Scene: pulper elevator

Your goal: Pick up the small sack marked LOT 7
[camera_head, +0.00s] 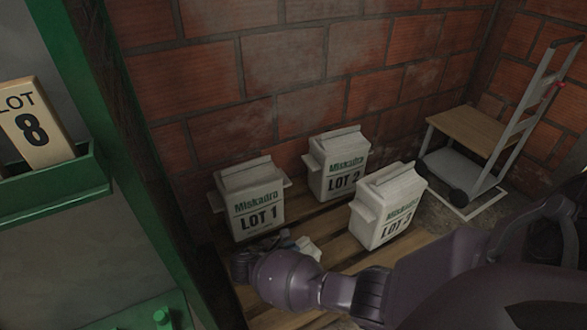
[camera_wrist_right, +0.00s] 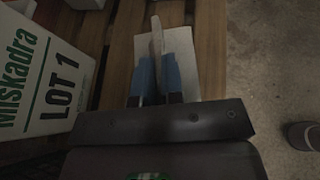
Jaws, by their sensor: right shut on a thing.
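My right gripper (camera_head: 290,243) is low over the wooden pallet, just right of the LOT 1 sack's base. In the right wrist view its blue fingers (camera_wrist_right: 157,78) are shut on the upright top flap of a small pale sack (camera_wrist_right: 187,42). A bit of this sack (camera_head: 311,251) shows beside the gripper in the head view; my arm hides the rest. No label on it can be read, so I cannot tell whether it is LOT 7. My left gripper is not in view.
White sacks marked LOT 1 (camera_head: 257,212), LOT 2 (camera_head: 342,168) and LOT 3 (camera_head: 388,214) stand on the pallet (camera_head: 318,218) by a brick wall. A hand truck (camera_head: 497,135) stands at right. A green frame (camera_head: 105,130) with a LOT 8 sign (camera_head: 35,125) is at left.

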